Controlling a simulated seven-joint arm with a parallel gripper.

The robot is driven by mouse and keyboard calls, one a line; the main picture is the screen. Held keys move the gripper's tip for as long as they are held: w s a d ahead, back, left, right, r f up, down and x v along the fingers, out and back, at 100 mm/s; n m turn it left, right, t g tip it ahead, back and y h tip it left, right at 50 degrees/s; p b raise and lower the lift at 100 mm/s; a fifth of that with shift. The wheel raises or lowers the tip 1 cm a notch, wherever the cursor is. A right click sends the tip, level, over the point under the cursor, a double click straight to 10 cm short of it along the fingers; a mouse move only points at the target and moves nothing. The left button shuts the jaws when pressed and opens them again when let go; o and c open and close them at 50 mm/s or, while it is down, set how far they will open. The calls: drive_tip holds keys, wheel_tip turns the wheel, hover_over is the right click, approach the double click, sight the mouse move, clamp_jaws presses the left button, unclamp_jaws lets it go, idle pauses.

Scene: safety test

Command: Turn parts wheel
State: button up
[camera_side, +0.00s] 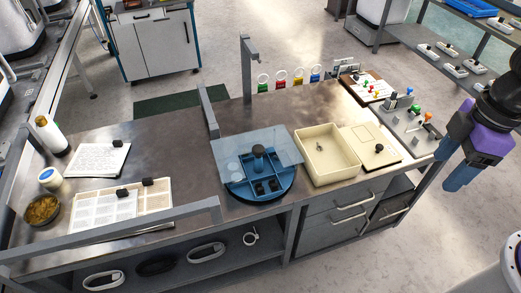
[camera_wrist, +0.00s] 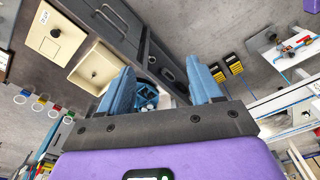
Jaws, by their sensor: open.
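The parts wheel (camera_side: 285,190) is a round blue tray with compartments and a dark knob (camera_side: 259,151) standing up at its middle. It sits on the metal bench near the front edge. Black parts lie in its front compartments. A clear panel (camera_side: 230,146) covers its back part. My gripper (camera_side: 455,182), purple with blue fingers, hangs past the bench's right end, well apart from the wheel. In the wrist view my gripper (camera_wrist: 160,64) has its fingers spread with nothing between them. The wheel (camera_wrist: 147,95) shows beyond them, partly hidden by the left finger.
A cream bin (camera_side: 327,170) with a small part inside and a lidded cream box (camera_side: 381,150) stand right of the wheel. A panel with coloured knobs (camera_side: 412,125) is at the bench's right end.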

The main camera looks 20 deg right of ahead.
drive_tip(key=w+a+f+m+t+y, duration=0.1)
drive_tip(key=w+a+f, duration=0.1)
drive_tip(key=w+a, duration=1.05)
drive_tip(key=m+t+y, duration=0.1)
drive_tip(key=m+t, duration=0.1)
approach(259, 148)
drive_tip(key=x, duration=0.8)
drive_tip(key=shift+w+a+f, duration=0.1)
drive_tip(key=shift+a+f, duration=0.05)
drive_tip(key=shift+f, duration=0.1)
drive_tip(key=shift+c, duration=0.3)
clamp_jaws()
